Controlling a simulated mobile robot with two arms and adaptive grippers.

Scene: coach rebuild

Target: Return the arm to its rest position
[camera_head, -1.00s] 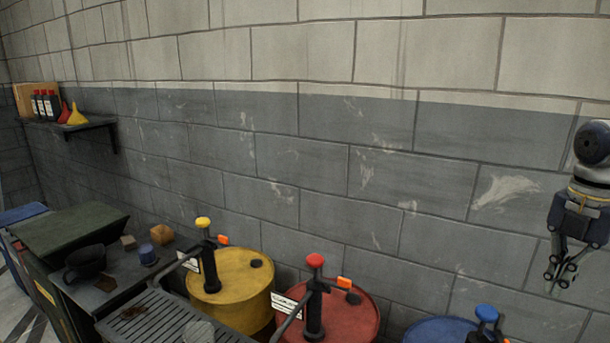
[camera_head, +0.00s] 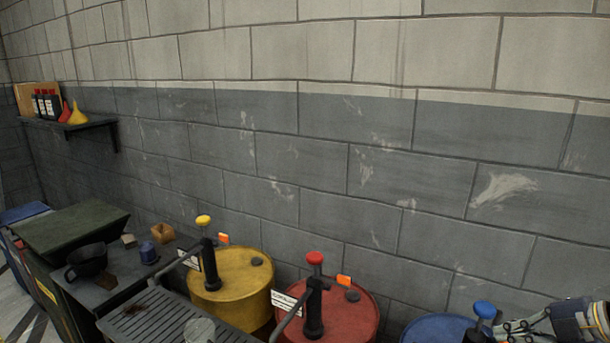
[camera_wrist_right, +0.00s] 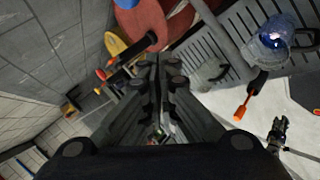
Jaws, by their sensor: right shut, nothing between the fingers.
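My right gripper (camera_head: 505,328) is at the lower right of the head view. Its fingers point left, close to the blue pump as seen from here, and its wrist runs off the right edge. In the right wrist view its two dark fingers (camera_wrist_right: 155,62) are together with nothing between them. What looks like my left gripper (camera_wrist_right: 278,130) shows small at the right of the wrist view; its finger opening is too small to tell. It does not show in the head view.
Yellow (camera_head: 232,283), red (camera_head: 355,318) and blue (camera_head: 432,328) drums with hand pumps stand along the block wall. A slatted grate (camera_head: 150,315) lies front left. A wall shelf (camera_head: 75,124) holds bottles and funnels.

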